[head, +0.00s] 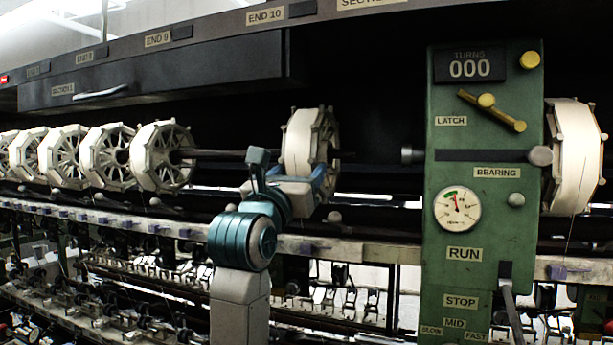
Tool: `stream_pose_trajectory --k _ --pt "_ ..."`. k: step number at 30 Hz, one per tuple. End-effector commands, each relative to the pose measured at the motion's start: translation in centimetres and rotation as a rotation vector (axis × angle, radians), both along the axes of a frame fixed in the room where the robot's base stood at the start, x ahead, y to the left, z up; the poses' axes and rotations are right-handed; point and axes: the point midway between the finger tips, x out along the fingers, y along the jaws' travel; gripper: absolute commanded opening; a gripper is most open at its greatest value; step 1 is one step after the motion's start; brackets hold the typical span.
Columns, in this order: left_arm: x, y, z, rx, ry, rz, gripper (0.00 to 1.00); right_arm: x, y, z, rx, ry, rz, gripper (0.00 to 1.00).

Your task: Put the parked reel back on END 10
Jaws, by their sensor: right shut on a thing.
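A cream ribbed reel (300,138) stands upright below and a little right of the END 10 label (264,16). My right gripper (292,178), on a grey and teal arm rising from below, is shut on the reel at its lower side. A dark shaft (222,154) runs from the row of reels on the left toward this reel, and a short dark piece shows just right of it. I cannot tell whether the shaft passes through the reel's hub. My left gripper is not in view.
Several more reels (160,157) line the shaft at left. A green control post (455,225) stands at right, with a yellow latch lever (505,113), a bearing pin (412,155) and a gauge (457,208). Another reel (575,157) is beyond it. A rail (370,250) runs below.

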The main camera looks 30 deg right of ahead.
Motion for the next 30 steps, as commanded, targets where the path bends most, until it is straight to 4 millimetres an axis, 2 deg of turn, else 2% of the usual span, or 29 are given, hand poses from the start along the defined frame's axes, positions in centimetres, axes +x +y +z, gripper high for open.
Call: stream_pose_trajectory --k 26,27,30 --pt "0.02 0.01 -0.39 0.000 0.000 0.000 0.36 -0.08 -0.03 -0.43 -0.001 -0.002 -0.001 0.33" --pt "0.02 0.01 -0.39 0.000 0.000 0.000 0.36 -0.08 -0.03 -0.43 -0.001 -0.002 -0.001 0.64" --pt "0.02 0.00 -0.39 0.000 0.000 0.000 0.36 -0.07 -0.03 -0.44 0.000 -0.002 -0.001 0.83"
